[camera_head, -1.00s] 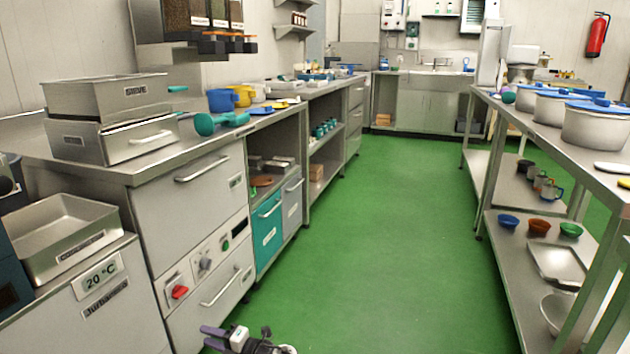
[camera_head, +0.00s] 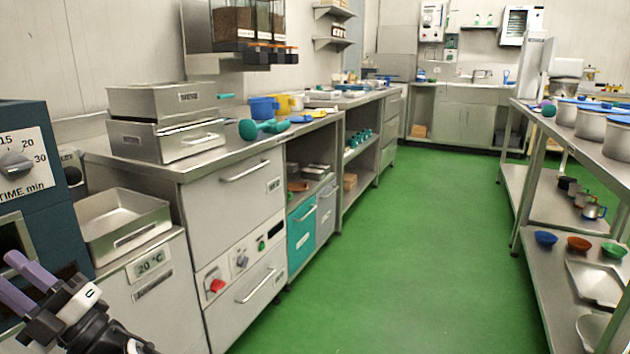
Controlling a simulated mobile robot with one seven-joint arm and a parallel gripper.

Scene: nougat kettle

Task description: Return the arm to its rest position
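My gripper (camera_head: 12,277) is at the lower left of the head view, at the end of my dark arm, in front of the teal-blue machine. Its two purple fingers point up and left, with a gap between them and nothing held. One finger reaches the picture's left edge. Most of my arm lies below the picture.
The teal-blue machine with a time dial (camera_head: 18,165) stands close behind my gripper. A steel cabinet marked 20 °C (camera_head: 160,310) bears an open tray (camera_head: 125,222). The green floor (camera_head: 400,260) is clear between the left counter and the right steel table (camera_head: 570,142).

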